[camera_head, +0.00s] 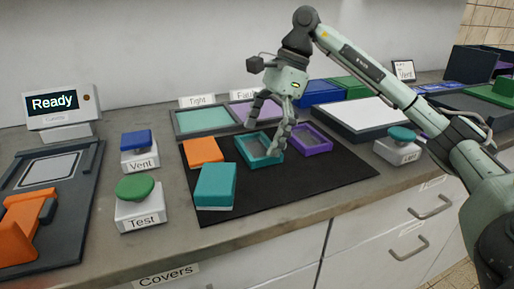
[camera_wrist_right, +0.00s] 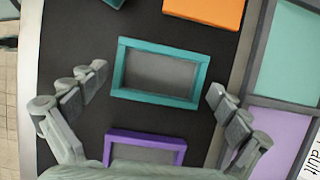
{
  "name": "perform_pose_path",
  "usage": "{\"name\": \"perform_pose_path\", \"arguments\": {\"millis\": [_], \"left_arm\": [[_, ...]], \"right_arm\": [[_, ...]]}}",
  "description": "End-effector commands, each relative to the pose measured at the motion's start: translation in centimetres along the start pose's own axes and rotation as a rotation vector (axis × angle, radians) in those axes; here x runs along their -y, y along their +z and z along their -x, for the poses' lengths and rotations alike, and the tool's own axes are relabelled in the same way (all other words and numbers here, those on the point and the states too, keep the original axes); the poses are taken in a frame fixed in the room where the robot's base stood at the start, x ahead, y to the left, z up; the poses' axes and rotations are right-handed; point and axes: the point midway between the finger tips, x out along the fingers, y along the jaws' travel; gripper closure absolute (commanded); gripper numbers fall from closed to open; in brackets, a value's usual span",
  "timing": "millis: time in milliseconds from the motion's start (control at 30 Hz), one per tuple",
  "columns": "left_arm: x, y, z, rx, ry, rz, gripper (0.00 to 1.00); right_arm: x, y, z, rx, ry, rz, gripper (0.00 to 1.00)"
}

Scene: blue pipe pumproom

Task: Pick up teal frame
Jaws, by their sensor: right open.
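My right gripper (camera_head: 267,120) is open and empty, pointing down above the teal frame. In the head view its fingers partly cover the frame. In the right wrist view the fingertips (camera_wrist_right: 157,80) stand apart, one beyond each short side of the frame. My left gripper is not in view.
A purple frame (camera_head: 326,145) lies close to the right of the teal one. An orange block (camera_head: 203,151) and a teal block (camera_head: 215,184) lie to its left. Trays marked Tight (camera_head: 204,120) and Fault stand behind.

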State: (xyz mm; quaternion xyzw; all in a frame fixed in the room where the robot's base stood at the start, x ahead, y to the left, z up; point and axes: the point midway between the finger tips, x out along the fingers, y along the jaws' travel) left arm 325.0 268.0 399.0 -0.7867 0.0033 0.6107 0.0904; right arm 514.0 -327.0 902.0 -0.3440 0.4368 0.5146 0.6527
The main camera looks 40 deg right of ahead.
Motion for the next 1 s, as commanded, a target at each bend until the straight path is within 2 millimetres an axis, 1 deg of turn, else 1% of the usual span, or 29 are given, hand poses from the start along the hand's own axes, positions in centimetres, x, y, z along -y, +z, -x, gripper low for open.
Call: {"name": "perform_pose_path", "arguments": {"millis": [67,267,567,833,933,1000], "left_arm": [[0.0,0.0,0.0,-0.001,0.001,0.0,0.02],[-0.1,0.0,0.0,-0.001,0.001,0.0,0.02],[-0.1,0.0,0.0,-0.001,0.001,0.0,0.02],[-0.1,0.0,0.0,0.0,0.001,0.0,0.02],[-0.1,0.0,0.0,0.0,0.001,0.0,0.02],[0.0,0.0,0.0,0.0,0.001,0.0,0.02]], "right_arm": [[0.0,0.0,-0.4,0.001,-0.001,0.0,0.0],[0.0,0.1,-0.5,0.001,-0.001,0.001,0.0],[0.0,0.1,-0.5,0.001,0.0,0.0,0.36],[0.0,0.1,-0.3,0.002,-0.001,0.001,0.36],[0.0,0.3,0.1,0.002,-0.001,0.001,0.36],[0.1,0.6,0.8,0.003,-0.003,0.001,0.36]]}}
